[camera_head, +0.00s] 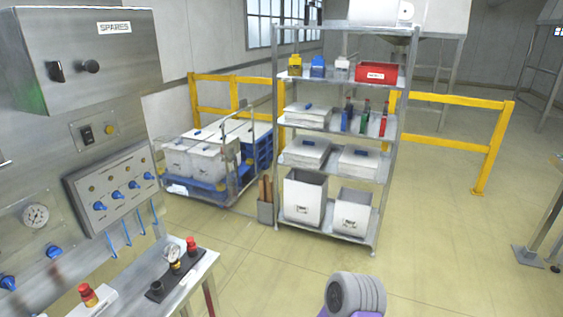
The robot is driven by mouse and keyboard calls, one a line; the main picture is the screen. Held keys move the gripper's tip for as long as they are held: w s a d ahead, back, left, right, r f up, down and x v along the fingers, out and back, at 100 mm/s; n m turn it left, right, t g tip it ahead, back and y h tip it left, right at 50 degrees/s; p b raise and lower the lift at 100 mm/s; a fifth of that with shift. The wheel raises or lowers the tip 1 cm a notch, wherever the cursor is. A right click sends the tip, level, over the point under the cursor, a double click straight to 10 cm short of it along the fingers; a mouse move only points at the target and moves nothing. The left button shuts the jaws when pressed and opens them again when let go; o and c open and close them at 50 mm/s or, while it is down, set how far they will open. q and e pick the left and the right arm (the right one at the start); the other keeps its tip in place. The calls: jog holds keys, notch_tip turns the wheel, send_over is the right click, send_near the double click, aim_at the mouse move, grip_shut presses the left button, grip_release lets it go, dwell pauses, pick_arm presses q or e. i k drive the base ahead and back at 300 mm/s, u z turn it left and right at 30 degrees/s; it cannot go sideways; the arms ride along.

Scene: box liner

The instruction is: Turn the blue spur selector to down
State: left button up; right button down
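Several blue knobs sit in a slanted row on a metal panel (90,188) at the left; one of them is a blue knob (117,196). Thin blue tubes (126,233) hang below this panel. Lower on the wall unit are two more blue knobs, one at the left edge (8,283) and one beside a gauge (53,252). I cannot tell which knob is the spur selector, and their pointing directions are too small to read. Neither of my grippers shows.
A bench (185,266) with a gauge and red-topped buttons juts out below the panel. A metal shelf rack (384,222) with bins and bottles stands in the middle, beside a cart of white boxes (202,160). Yellow rails (450,100) stand behind. The floor at right is mostly clear.

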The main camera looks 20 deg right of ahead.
aim_at(99, 206)
jog(key=z, duration=1.65)
jog(key=i, duration=3.35)
jog(key=u, duration=3.65)
jog(key=i, duration=0.5)
jog(key=u, duration=0.05)
